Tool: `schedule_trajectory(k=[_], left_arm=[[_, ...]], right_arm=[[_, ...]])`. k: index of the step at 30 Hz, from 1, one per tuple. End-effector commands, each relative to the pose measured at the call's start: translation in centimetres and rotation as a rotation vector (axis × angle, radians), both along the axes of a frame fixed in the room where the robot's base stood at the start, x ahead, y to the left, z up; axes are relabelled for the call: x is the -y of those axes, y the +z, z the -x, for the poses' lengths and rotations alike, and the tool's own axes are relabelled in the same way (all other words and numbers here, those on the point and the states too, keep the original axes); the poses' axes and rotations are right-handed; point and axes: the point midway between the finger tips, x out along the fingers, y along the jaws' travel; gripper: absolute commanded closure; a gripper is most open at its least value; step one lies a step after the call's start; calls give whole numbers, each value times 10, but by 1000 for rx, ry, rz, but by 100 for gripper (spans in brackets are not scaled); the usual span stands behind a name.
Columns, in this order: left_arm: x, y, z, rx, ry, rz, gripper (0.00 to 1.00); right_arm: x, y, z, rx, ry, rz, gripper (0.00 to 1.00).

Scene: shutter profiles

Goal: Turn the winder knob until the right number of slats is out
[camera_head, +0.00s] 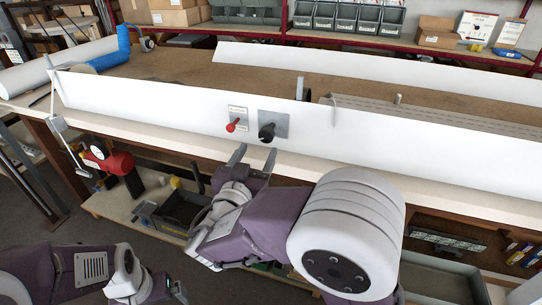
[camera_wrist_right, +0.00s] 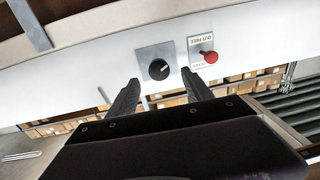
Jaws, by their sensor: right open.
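The black winder knob (camera_head: 267,132) sits on a grey square plate (camera_head: 281,121) on the front of the long white panel (camera_head: 390,138). In the right wrist view the knob (camera_wrist_right: 159,69) shows a pale mark on its face. My right gripper (camera_head: 254,156) is open and empty, just below and in front of the knob; its fingers (camera_wrist_right: 160,78) point toward the plate, apart from the knob. A grey ribbed sheet (camera_head: 390,112), possibly the slats, lies behind the panel; the number of slats out cannot be told. My left gripper (camera_head: 176,291) is at the lower left, its jaws unclear.
A red lever (camera_head: 232,126) on a small labelled plate stands right beside the knob. The white panel runs along the workbench edge (camera_head: 160,133). A red tool (camera_head: 108,160) stands at the left. Shelves with grey bins (camera_head: 345,18) are behind.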

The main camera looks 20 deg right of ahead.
Motion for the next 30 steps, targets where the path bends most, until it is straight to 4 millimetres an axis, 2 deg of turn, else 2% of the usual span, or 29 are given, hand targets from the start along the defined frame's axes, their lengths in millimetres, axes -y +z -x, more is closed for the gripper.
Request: schedule_trajectory(k=[5, 15, 18, 28, 29, 30], left_arm=[[0, 3, 0, 1, 0, 0, 0], [0, 9, 0, 0, 0, 0, 0], [0, 10, 0, 0, 0, 0, 0], [0, 10, 0, 0, 0, 0, 0], [0, 10, 0, 0, 0, 0, 0], [0, 10, 0, 0, 0, 0, 0]], right_arm=[[2, 2, -4, -1, 1, -1, 41], [38, 2, -60, -4, -3, 1, 41], [43, 2, -72, -3, -1, -1, 41], [46, 1, -78, -3, 1, -1, 41], [46, 1, -78, -3, 1, -1, 47], [46, 1, -78, -3, 1, -1, 58]])
